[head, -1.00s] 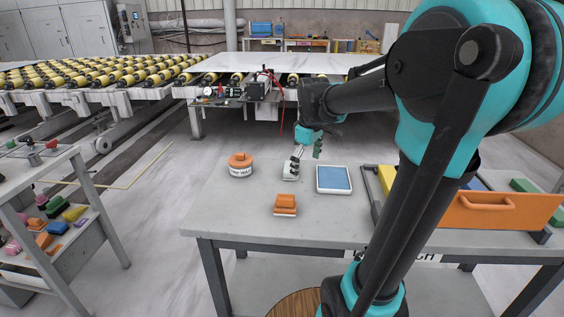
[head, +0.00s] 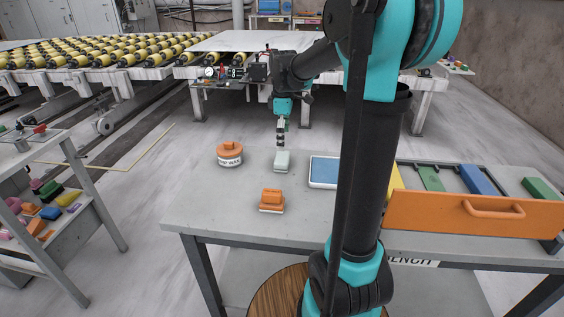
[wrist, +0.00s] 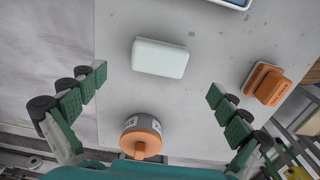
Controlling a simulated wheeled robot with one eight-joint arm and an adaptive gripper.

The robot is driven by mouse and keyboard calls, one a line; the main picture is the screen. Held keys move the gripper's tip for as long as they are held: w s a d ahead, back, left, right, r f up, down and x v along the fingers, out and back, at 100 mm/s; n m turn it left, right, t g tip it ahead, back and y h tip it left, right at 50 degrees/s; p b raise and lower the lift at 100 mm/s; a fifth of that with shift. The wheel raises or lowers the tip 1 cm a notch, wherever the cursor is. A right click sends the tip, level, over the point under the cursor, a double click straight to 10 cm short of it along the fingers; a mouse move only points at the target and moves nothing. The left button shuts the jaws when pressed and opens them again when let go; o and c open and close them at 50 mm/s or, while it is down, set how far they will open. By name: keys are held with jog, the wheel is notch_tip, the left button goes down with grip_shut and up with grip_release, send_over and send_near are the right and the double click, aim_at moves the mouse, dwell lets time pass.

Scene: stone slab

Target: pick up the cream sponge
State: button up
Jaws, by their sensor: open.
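The cream sponge (head: 282,161) is a pale, rounded block lying flat on the bench in the head view. It also shows whole in the wrist view (wrist: 160,58), above the middle of the picture. My gripper (head: 281,135) points down over the bench at the sponge's far side in the head view. In the wrist view my gripper (wrist: 158,88) has its green-padded fingers spread wide, with nothing between the pads. The sponge lies ahead of the fingertips, apart from them.
An orange-lidded wax tin (head: 230,154) stands left of the sponge. An orange block (head: 271,200) sits nearer the front edge. A blue-topped tray (head: 324,171) lies close on the right, with an orange drawer (head: 475,214) beyond. Bare bench (head: 212,208) lies at front left.

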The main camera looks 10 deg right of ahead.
aim_at(282, 157)
jog(key=shift+w+a+f, duration=0.1)
jog(key=shift+a+f, duration=0.05)
jog(key=shift+f, duration=3.75)
jog(key=shift+c, duration=0.5)
jog(key=c, duration=1)
jog(key=shift+r, duration=0.15)
notch_tip(282, 157, up, 20)
